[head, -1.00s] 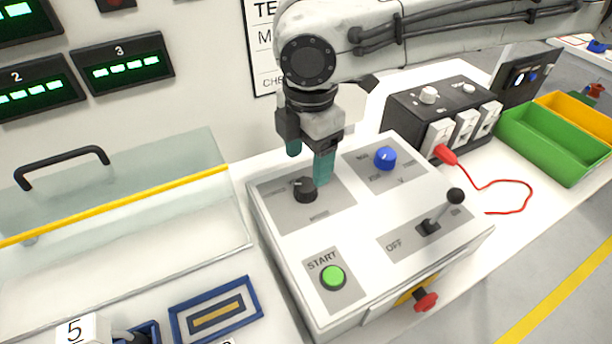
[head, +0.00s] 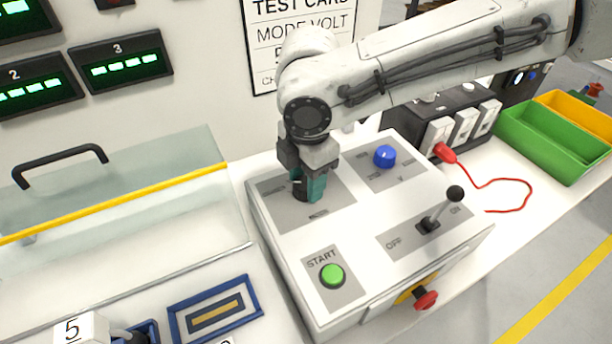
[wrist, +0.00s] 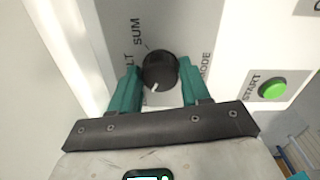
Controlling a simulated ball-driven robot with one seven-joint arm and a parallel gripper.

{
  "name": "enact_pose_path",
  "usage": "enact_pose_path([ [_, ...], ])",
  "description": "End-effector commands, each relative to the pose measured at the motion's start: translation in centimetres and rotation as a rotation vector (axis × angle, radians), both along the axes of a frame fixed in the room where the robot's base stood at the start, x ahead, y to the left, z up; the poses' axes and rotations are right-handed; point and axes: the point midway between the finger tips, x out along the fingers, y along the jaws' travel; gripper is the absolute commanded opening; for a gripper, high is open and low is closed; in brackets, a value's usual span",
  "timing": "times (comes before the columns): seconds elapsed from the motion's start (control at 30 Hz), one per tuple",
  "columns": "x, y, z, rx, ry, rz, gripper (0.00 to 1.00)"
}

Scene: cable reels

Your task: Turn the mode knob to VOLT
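The mode knob (wrist: 160,70) is black and round, on a grey panel of the white console. In the wrist view its white pointer mark is at the lower edge, slightly left. SUM (wrist: 138,31) is printed above and left of it, a partly covered label ending in LT (wrist: 128,62) lies to the left, and MODE (wrist: 205,66) to the right. My gripper (head: 309,187) is down at the knob. In the wrist view its green fingers stand on either side of the knob, seemingly against it.
A blue knob (head: 385,156), a lever (head: 441,211) between OFF and ON, a green START button (head: 332,275) and a red knob (head: 426,300) are on the console (head: 290,243). A test card (head: 299,40) reading MODE VOLT hangs behind. A clear cover (head: 120,205) stands left.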

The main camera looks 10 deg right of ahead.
Motion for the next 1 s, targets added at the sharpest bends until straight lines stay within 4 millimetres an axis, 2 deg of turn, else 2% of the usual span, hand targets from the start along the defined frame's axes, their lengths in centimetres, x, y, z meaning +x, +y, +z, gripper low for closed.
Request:
enact_pose_path([
  [0.07, 0.00, 0.00, 0.00, 0.000, 0.000, 0.000, 0.39],
  [0.33, 0.01, 0.00, 0.02, 0.000, 0.000, 0.000, 0.13],
  [0.67, -0.02, 0.06, 0.14, 0.004, 0.001, -0.046, 0.12],
  [1.0, -0.14, 0.16, 0.33, 0.007, 0.005, -0.281, 0.12],
])
